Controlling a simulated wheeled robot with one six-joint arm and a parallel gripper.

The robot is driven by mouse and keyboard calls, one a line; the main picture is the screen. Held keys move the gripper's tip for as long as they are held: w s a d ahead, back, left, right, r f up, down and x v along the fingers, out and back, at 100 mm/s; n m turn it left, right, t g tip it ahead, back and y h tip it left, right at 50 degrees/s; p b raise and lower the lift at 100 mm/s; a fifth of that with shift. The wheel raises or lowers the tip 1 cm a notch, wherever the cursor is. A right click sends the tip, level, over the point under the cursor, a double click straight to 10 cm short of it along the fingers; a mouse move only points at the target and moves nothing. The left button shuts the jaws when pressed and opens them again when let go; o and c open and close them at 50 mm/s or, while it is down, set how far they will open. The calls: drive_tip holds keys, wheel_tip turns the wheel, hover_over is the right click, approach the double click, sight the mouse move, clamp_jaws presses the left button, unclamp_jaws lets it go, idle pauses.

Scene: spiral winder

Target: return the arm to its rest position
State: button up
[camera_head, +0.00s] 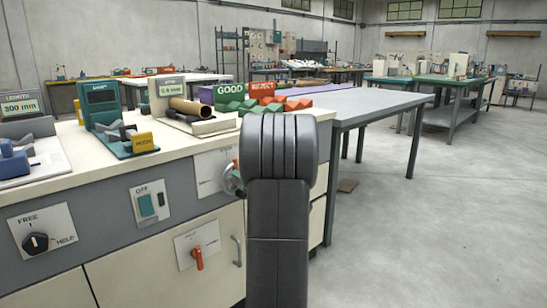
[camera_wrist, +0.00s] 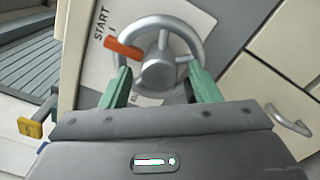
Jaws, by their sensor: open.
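My arm rises in the middle of the head view and hides my gripper there. In the wrist view my gripper (camera_wrist: 160,88) is open, its two green fingers spread apart with nothing held between them. A grey handwheel (camera_wrist: 196,48) with an orange handle (camera_wrist: 124,48) lies just beyond the fingertips, on a white plate marked START. I cannot tell whether the fingers touch it. In the head view the handwheel (camera_head: 229,180) shows only partly, left of my arm.
The winder bench (camera_head: 110,172) stands at left, with a green PUSH device (camera_head: 103,110), a brown tube (camera_head: 190,107), green GOOD and red REJECT trays, and front knobs. A grey table (camera_head: 372,100) stands behind my arm. The floor at right is clear.

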drive_tip(key=shift+m, duration=0.8)
drive_tip(key=shift+d, duration=0.1)
